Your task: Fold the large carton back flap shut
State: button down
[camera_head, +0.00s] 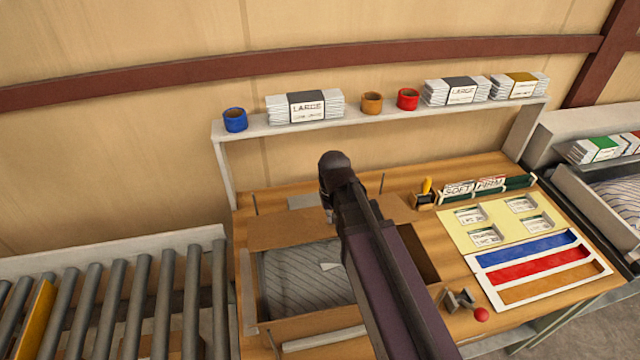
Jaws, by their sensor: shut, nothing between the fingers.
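The large carton (257,291) stands open on the wooden bench, with a grey striped pillow (300,280) inside. A small white patch shows on the pillow. The carton's back flap (292,231) is folded outward along the far side, and my arm crosses in front of part of it. The front flap (312,323) is also folded outward. My arm reaches over the carton from the lower right. My gripper (328,206) is at its far end, above the back edge of the carton. It is shut and empty, with its fingertips largely hidden.
A shelf (380,123) behind holds tape rolls and card stacks. To the right are a card holder (488,190), a yellow board (500,222), a tray with coloured strips (538,266) and a red ball (481,314). A roller conveyor (100,315) lies left.

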jog(key=shift+f+b, duration=1.4)
jog(key=shift+f, duration=0.1)
jog(key=shift+r, duration=0.15)
notch_tip(320, 180, up, 9)
jog(key=p, duration=0.9)
notch_tip(320, 180, up, 9)
jog(key=p, duration=0.9)
jog(key=shift+r+p, duration=0.4)
jog(key=shift+p, duration=0.15)
jog(key=shift+s, duration=0.6)
